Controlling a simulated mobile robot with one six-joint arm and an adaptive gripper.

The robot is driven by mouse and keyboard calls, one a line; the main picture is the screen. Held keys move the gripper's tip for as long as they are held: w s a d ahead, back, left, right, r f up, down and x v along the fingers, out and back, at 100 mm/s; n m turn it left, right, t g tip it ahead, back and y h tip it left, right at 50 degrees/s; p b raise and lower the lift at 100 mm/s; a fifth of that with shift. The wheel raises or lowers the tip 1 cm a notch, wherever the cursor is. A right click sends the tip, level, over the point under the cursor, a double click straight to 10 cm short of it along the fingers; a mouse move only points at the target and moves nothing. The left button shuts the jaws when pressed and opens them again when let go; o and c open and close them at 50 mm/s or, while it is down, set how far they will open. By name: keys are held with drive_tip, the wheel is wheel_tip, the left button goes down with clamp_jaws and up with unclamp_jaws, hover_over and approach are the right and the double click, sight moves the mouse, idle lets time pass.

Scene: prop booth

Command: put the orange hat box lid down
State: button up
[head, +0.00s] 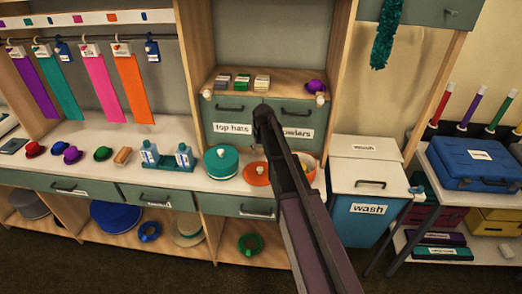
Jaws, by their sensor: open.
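The orange hat box lid (255,175) is a round disc with a pale knob. It lies low at the front of the white counter (112,162), just right of a teal lidded round box (221,166). Its right side is hidden by my dark arm, which crosses the view from the bottom up to the drawers. I cannot make out my gripper's fingers; they are not visible past the arm. Part of an orange-and-yellow thing (307,167) shows right of the arm, too covered to identify for sure.
Blue bottles in a teal rack (166,160) and several small hats stand left on the counter. A shelf (270,83) above the "top hats" drawer (234,122) holds small items. The blue "wash" bin (368,194) stands right. A bare counter strip lies around the bottle rack.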

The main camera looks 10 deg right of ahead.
drive_tip(key=s+m+g, duration=0.1)
drive_tip(key=s, duration=2.6)
drive_tip(key=shift+s+g, duration=0.15)
drive_tip(key=shift+g, duration=0.25)
drive_tip(key=shift+f, duration=0.1)
drive_tip(key=shift+a, duration=0.1)
drive_tip(key=shift+c, duration=1.2)
